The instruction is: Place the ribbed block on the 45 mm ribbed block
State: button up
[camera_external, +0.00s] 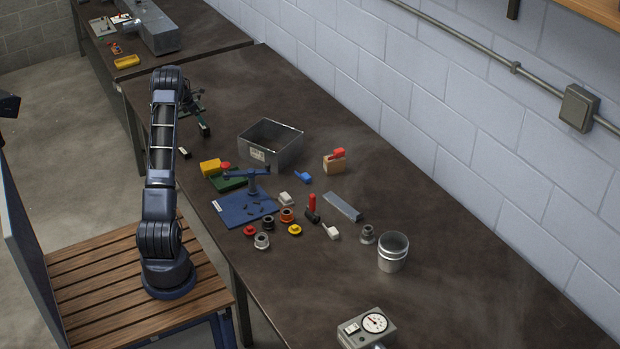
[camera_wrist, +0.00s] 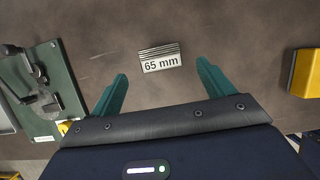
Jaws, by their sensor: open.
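In the wrist view a small ribbed block (camera_wrist: 161,58) lies on the dark bench, with dark ridges along its far side and a pale face marked "65 mm". My gripper (camera_wrist: 162,72) is open, its two teal fingers apart and empty. The block is just ahead of the fingertips and between their lines, not touched by them. In the external view my gripper (camera_external: 194,103) is over the far left part of the bench. A small dark and pale block (camera_external: 184,153) lies near the bench's left edge; its marking is unreadable. I cannot make out a 45 mm mark on any block.
In the wrist view a green device (camera_wrist: 45,85) stands left and a yellow object (camera_wrist: 305,73) right. In the external view a metal bin (camera_external: 285,150), blue plate (camera_external: 240,208) and several small parts crowd mid-bench.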

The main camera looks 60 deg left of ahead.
jog(key=v, duration=0.7)
